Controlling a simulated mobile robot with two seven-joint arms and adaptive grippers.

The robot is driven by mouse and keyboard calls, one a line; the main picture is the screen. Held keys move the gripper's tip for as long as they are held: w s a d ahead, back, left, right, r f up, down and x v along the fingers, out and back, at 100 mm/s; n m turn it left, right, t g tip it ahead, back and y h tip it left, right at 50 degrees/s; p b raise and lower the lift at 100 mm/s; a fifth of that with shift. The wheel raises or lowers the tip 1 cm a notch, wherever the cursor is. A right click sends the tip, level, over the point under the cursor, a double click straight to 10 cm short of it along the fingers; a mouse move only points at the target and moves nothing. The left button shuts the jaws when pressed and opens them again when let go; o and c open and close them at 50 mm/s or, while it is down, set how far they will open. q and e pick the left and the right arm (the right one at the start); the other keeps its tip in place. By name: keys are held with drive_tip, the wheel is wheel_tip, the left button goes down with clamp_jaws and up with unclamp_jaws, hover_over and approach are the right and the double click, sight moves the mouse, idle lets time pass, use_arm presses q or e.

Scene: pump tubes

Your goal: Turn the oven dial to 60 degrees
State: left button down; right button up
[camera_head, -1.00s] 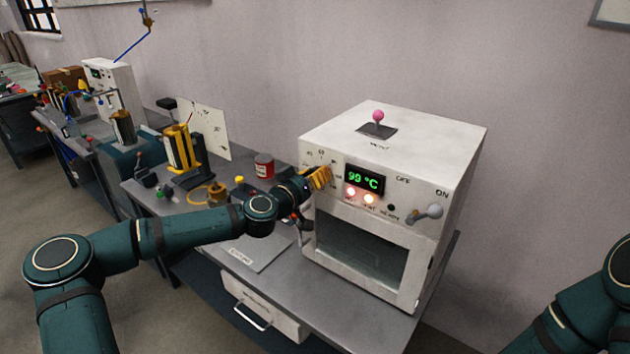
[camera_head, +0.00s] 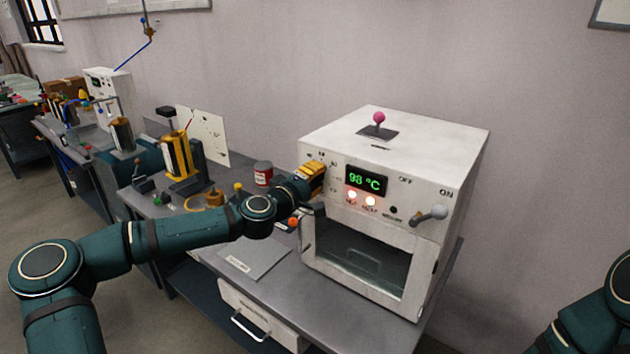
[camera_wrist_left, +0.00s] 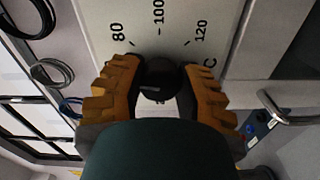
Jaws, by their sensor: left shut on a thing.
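The white oven (camera_head: 440,150) stands on the grey bench, its green display (camera_head: 366,179) reading 98 °C. My left gripper (camera_head: 314,172) is at the left side of the oven's front panel and covers the dial in the head view. In the left wrist view the black round dial (camera_wrist_left: 160,80) sits between the two yellow fingers of my left gripper (camera_wrist_left: 161,92), which are shut on it. Marks 80, 100 and 120 show around the dial; its pointer is not clear. My right gripper is out of view; only part of my right arm shows.
A grey lever (camera_head: 430,215) is on the front's right side, and a pink-knobbed lever (camera_head: 378,119) is on top. The oven window (camera_head: 360,255) is below. A red can (camera_head: 263,173) and a yellow-black device (camera_head: 180,157) stand left on the bench (camera_head: 330,318).

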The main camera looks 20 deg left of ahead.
use_arm(q)
drive_tip(key=shift+n, duration=0.8)
drive_tip(key=c, duration=0.6)
unclamp_jaws()
drive_tip(key=shift+d, duration=0.1)
drive_tip(key=shift+o, duration=0.2)
drive_tip(key=shift+s+a, duration=0.2)
drive_tip(key=v, duration=1.1)
drive_tip(key=shift+s, duration=0.25)
